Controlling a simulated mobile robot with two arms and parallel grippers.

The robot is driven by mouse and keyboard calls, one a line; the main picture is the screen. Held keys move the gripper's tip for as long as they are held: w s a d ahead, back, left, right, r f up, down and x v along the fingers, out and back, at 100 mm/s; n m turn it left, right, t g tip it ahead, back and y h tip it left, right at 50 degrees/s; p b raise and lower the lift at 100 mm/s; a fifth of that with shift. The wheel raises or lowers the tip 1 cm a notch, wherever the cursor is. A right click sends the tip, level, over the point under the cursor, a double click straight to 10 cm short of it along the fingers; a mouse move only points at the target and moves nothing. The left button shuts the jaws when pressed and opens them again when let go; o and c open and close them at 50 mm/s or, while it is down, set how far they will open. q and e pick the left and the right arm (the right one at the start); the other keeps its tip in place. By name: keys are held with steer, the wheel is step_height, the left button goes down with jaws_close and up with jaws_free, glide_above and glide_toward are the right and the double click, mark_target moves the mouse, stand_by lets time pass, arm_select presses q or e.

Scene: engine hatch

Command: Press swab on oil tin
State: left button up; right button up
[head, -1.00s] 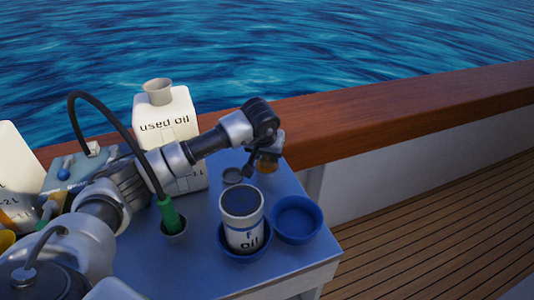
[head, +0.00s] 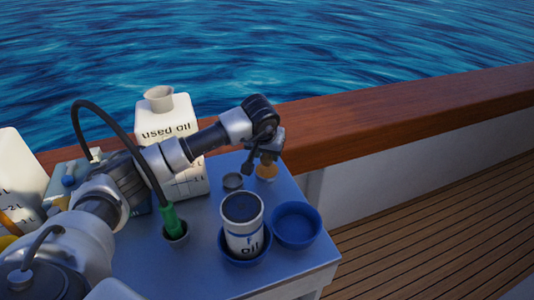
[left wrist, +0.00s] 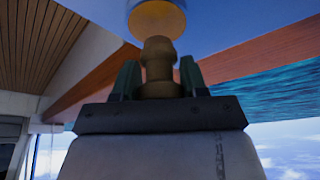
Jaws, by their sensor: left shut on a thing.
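The oil tin (head: 266,172) shows as a small round thing with an amber top on the table, partly hidden by my left gripper (head: 264,157). In the left wrist view its amber disc (left wrist: 157,18) is just beyond the held piece. My left gripper (left wrist: 158,82) is shut on the swab (left wrist: 158,58), a brownish stub between the two fingers. In the wrist view the swab's end overlaps the disc's edge; I cannot tell whether they touch. The swab is hard to make out in the head view. My right gripper is not in view.
A small dark tin (head: 232,181) stands left of the oil tin. In front are an oil filter (head: 243,240) in a blue cup and an empty blue cup (head: 297,226). A used oil jug (head: 158,120) and a green-ended hose (head: 172,222) stand left. A wooden rail (head: 400,115) runs behind.

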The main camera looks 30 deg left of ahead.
arm_select(q)
steer(key=shift+r+p, duration=1.15)
steer(key=shift+r, duration=1.05)
